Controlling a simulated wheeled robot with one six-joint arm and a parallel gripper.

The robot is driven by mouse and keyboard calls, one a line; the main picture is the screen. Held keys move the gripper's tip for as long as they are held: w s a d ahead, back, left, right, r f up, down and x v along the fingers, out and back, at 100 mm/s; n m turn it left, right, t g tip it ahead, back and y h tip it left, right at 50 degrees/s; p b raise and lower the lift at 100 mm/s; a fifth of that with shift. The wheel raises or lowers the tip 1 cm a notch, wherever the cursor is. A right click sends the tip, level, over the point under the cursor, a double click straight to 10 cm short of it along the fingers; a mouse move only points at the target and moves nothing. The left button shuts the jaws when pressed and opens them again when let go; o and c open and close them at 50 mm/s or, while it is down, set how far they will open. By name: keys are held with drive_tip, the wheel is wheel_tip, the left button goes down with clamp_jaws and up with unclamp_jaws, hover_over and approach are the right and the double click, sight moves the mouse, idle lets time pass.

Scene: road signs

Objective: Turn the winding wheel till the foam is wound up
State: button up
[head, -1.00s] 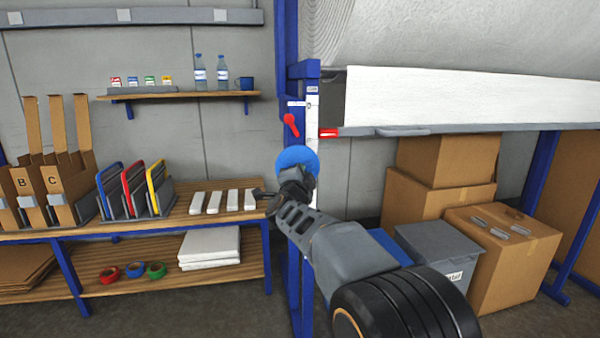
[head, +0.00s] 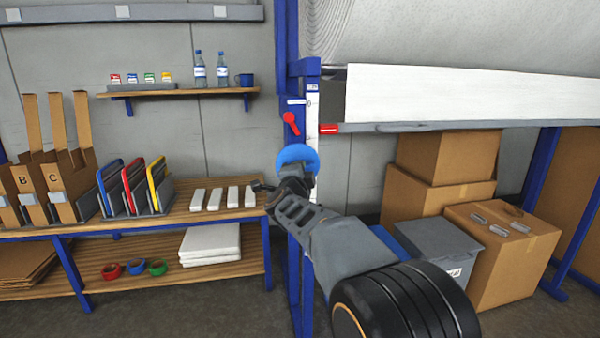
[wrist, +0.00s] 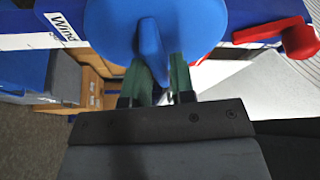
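The winding wheel (head: 299,155) is a blue disc on the blue post, partly hidden behind my gripper in the head view. In the wrist view the wheel (wrist: 190,25) fills the top, with a blue grip (wrist: 151,45) standing out from its face. My gripper (wrist: 163,80) has its two green fingers on either side of this grip and appears shut on it. My gripper also shows in the head view (head: 293,178). The white foam (head: 460,95) hangs as a flat sheet below a large roll (head: 450,30) at the upper right.
A red lever (head: 291,122) sits on the post above the wheel, near a small red part (head: 329,128) on the grey bar (head: 450,126). Cardboard boxes (head: 500,250) and a grey bin (head: 440,245) stand below right. A workbench (head: 180,215) with racks stands left.

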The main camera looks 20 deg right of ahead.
drive_tip(key=shift+o, duration=1.3)
drive_tip(key=v, duration=1.3)
drive_tip(key=shift+s+a+p, duration=0.25)
drive_tip(key=shift+s+p, duration=0.05)
drive_tip(key=shift+p, duration=0.15)
drive_tip(key=shift+f, duration=0.1)
